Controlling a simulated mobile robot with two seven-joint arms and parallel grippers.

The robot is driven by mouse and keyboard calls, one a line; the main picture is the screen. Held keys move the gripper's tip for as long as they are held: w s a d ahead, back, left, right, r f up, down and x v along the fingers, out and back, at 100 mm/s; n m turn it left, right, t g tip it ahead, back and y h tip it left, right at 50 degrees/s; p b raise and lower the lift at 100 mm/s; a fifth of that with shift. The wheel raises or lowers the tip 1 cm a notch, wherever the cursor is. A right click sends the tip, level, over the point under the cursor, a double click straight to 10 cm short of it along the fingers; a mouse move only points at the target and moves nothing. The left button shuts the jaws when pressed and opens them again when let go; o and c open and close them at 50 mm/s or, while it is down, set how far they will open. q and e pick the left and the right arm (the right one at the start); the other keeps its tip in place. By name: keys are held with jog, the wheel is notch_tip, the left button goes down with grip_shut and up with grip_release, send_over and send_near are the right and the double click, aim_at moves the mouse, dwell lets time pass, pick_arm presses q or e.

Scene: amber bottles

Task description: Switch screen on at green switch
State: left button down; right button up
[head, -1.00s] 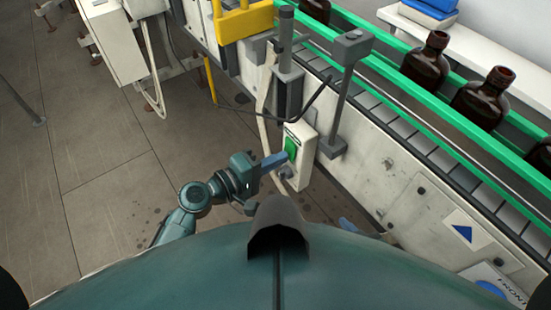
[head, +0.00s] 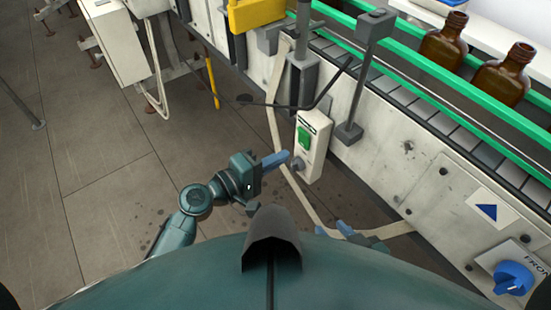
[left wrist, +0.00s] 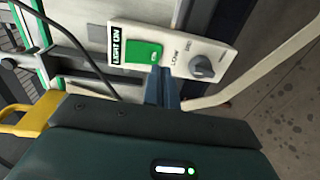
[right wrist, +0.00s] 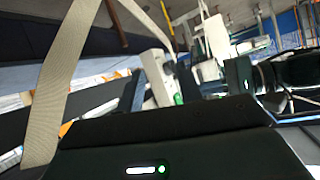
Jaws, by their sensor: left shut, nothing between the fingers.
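The green switch (head: 303,137) is on a white box (head: 314,158) fixed to the conveyor's side. In the left wrist view the green switch (left wrist: 143,52) sits beside a "LIGHT ON" label and a grey knob (left wrist: 201,66). My left gripper (head: 284,159) is shut and empty, its tips just left of and below the switch in the head view. The left wrist view shows its fingers (left wrist: 162,80) at the switch's lower edge; contact is unclear. I cannot clearly make out a screen.
Two amber bottles (head: 443,41) (head: 501,76) stand on the conveyor behind a green rail (head: 430,68). A grey post (head: 362,75) and a black cable (head: 290,106) are near the box. A blue knob (head: 513,278) is at lower right.

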pick_arm(q)
jog(key=f+b+v, duration=0.2)
jog(key=v, duration=0.8)
pick_arm(e)
jog(key=shift+s+t, duration=0.15)
jog(key=shift+t, duration=0.25)
pick_arm(q)
jog(key=shift+s, duration=0.1)
pick_arm(e)
jog(key=shift+d, duration=0.1)
